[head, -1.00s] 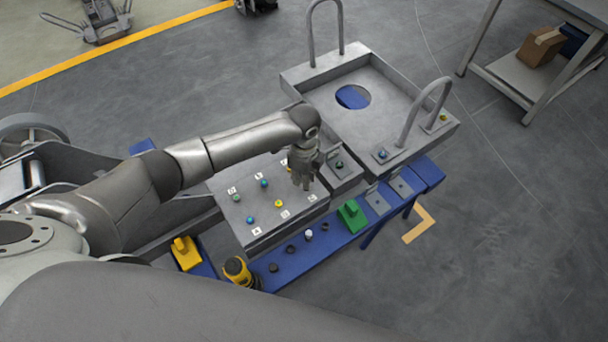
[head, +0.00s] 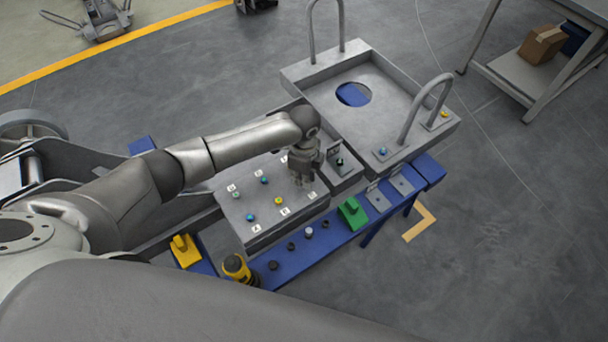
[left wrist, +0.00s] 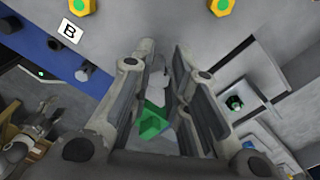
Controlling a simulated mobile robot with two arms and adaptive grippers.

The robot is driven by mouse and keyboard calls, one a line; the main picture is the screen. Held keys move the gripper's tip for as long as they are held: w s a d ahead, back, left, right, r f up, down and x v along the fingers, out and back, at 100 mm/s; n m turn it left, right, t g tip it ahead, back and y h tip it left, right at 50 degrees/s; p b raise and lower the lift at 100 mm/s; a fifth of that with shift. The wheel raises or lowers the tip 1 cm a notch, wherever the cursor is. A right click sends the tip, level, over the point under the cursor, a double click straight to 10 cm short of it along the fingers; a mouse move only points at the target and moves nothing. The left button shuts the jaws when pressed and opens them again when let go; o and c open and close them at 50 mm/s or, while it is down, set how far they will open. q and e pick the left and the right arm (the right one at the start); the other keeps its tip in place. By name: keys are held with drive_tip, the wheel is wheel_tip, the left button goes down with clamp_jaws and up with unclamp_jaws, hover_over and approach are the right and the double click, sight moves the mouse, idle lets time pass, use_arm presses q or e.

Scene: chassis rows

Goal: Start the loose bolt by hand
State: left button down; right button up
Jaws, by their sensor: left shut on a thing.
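My left gripper (head: 301,181) is over the right end of the grey plate (head: 272,228), its fingers pointing down. It also shows in the left wrist view (left wrist: 166,62), with its fingers close together on something I cannot make out clearly, likely the loose bolt. The plate carries a yellow bolt (head: 278,201) and blue bolts (head: 250,217) beside small white labels. My right gripper is not in view.
A blue bench (head: 331,243) runs along the front with a green block (head: 351,213), dark sockets and a yellow-black tool (head: 236,268). A grey tray with upright hoops (head: 405,157) stands behind to the right. An upright bracket (head: 337,154) is close to my gripper's right side.

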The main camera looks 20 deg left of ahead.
use_arm(q)
drive_tip(key=shift+f, duration=0.35)
idle(0.3)
drive_tip(key=shift+f+b, duration=0.35)
drive_tip(key=shift+f, duration=0.15)
drive_tip(key=m, duration=0.5)
drive_tip(key=shift+w+d+b, duration=0.1)
drive_tip(key=shift+b, duration=0.2)
drive_tip(key=m, duration=0.3)
drive_tip(key=shift+m+b, duration=0.4)
drive_tip(key=shift+m, duration=0.8)
